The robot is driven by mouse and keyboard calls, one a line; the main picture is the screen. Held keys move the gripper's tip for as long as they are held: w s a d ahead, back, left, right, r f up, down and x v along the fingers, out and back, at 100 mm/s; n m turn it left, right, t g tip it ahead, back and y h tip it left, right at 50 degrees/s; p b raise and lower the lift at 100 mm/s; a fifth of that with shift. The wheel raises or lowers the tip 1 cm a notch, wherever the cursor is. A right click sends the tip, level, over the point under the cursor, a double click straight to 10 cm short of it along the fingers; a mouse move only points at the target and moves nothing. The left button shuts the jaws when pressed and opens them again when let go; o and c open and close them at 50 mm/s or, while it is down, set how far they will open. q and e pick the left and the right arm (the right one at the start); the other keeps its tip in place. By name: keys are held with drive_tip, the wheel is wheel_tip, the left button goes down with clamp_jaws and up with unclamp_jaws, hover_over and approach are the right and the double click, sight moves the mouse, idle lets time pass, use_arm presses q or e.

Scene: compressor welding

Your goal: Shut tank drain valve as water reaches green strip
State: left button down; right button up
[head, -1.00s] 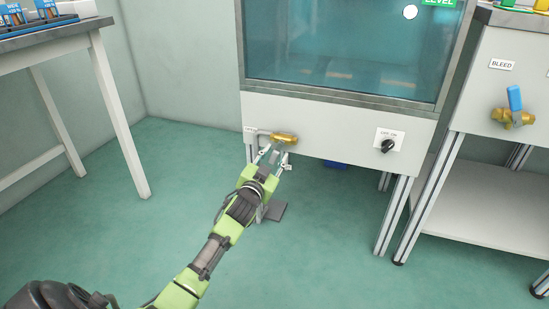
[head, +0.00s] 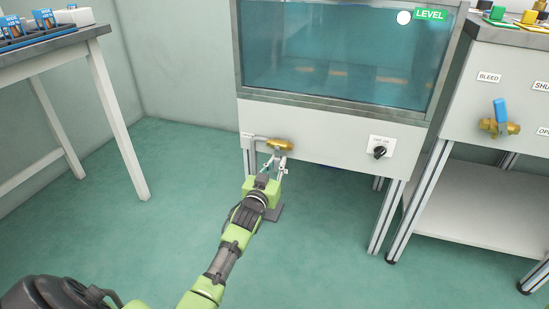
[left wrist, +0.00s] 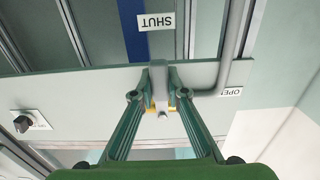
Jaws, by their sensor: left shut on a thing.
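The water tank (head: 335,97) stands at the centre in the head view, with bluish water behind its glass. A green LEVEL strip (head: 430,13) and a white round marker (head: 404,18) sit near its upper right. The exact waterline is hard to tell. The brass drain valve (head: 279,145) is on the panel below. My left gripper (head: 273,165) is just under it, shut on the valve's grey lever (left wrist: 159,82), which sits between the fingertips in the left wrist view. A SHUT label (left wrist: 156,22) and an OPEN label (left wrist: 231,91) show upside down there. My right gripper is out of view.
A black rotary switch (head: 380,152) is on the panel right of the valve. A second bench (head: 475,105) at right carries a blue-handled BLEED valve (head: 500,116). A table (head: 60,43) stands at left. The green floor (head: 180,180) between is clear.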

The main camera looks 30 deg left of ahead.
use_arm(q)
drive_tip(key=c, duration=2)
unclamp_jaws()
drive_tip(key=shift+o, duration=0.2)
drive_tip(key=shift+s, duration=0.1)
drive_tip(key=v, duration=1.2)
